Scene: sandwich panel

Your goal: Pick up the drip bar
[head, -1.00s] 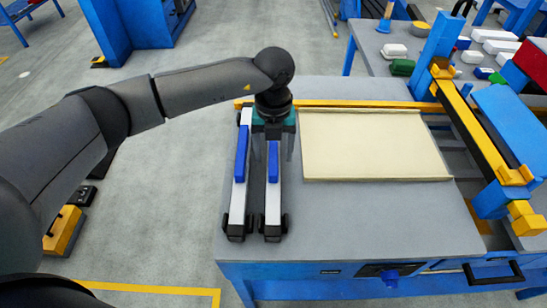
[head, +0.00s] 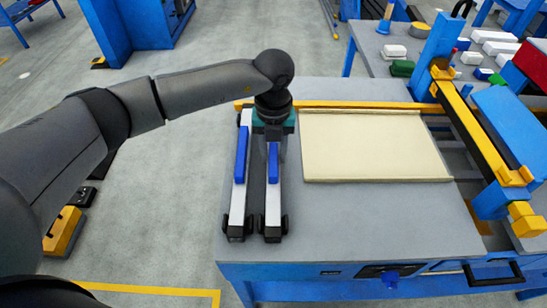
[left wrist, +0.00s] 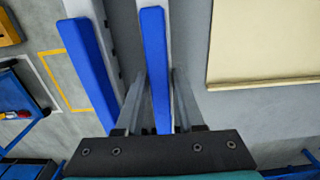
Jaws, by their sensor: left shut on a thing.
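Two long pale bars with blue grips and black ends lie side by side on the grey workbench (head: 350,220). I cannot tell by name which is the drip bar. My left gripper (head: 272,146) comes down from above on the far part of the right bar (head: 273,204). In the left wrist view, its two fingers (left wrist: 159,98) stand on either side of the right bar's blue grip (left wrist: 156,50), shut on it. The left bar (head: 237,204) lies just beside it, outside the fingers; it also shows in the left wrist view (left wrist: 87,62). My right gripper is out of view.
A cream panel (head: 370,147) lies right of the bars. A yellow rail (head: 345,104) runs along the bench's far edge. A blue and yellow frame (head: 480,140) stands at the right. The bench front is clear.

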